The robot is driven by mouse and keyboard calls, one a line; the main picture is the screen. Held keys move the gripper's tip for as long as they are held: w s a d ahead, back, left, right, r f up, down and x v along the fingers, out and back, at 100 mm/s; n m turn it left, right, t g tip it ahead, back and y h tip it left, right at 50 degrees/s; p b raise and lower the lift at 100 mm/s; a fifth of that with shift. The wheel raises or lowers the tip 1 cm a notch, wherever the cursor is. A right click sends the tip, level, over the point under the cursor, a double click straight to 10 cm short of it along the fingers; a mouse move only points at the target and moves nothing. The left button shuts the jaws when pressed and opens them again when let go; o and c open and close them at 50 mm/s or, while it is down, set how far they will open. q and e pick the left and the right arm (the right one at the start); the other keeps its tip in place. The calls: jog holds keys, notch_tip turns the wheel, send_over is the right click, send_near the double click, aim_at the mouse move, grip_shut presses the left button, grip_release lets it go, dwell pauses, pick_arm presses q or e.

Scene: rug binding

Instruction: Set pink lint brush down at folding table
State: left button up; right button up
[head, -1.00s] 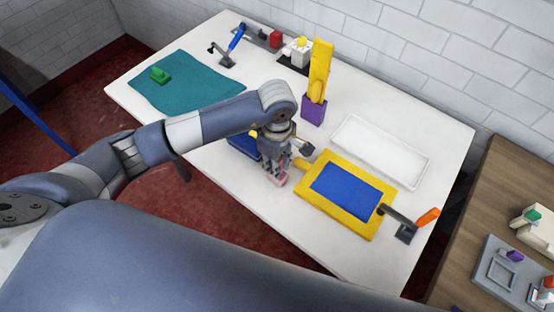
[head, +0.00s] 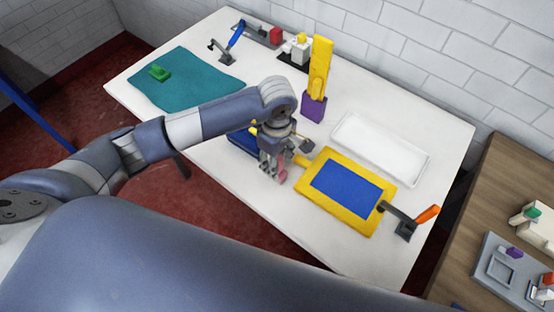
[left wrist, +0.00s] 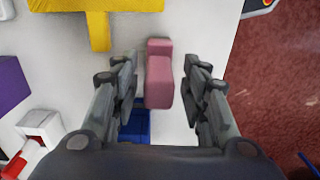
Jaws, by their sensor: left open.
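The pink lint brush (head: 282,175) is on the white folding table (head: 300,226), near its front edge and left of the yellow-framed blue panel. In the left wrist view the brush (left wrist: 159,80) lies between my two fingers, with a gap on each side. My left gripper (head: 275,172) is open around it, low over the table, and partly hides it in the head view. My right gripper is not in view.
The yellow frame with a blue panel (head: 345,190) lies close to the right. A blue object (head: 243,144) sits behind my gripper. A white tray (head: 380,148) and a purple block with a yellow upright (head: 314,107) stand farther back.

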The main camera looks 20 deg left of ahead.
pick_arm(q)
notch_tip(320, 180, up, 11)
jog(key=b, duration=0.3)
jog(key=shift+w+f, duration=0.1)
jog(key=shift+r, duration=0.4)
